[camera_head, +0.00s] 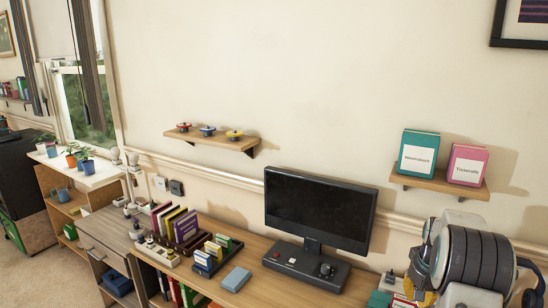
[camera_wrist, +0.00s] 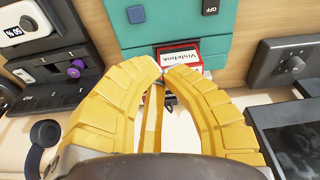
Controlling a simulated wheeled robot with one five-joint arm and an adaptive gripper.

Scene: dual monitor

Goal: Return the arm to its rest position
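My gripper (camera_wrist: 163,74) shows in the wrist view with two curved yellow fingers. Their tips come together with only a slight gap, and I see nothing held between them. Behind the tips is a red and white labelled box (camera_wrist: 180,58) set against a teal panel (camera_wrist: 228,48); the fingers partly cover it, and I cannot tell whether they touch it. In the head view my arm is at the lower right, reaching down over the right end of the desk (camera_head: 257,245), and its fingers are mostly hidden.
A monitor (camera_head: 320,208) stands left of my arm. A wall shelf (camera_head: 440,184) with a teal book (camera_head: 418,153) and a pink book (camera_head: 467,164) is above it. Dark control boxes (camera_wrist: 291,62) flank the fingers in the wrist view. The wall above the monitor is clear.

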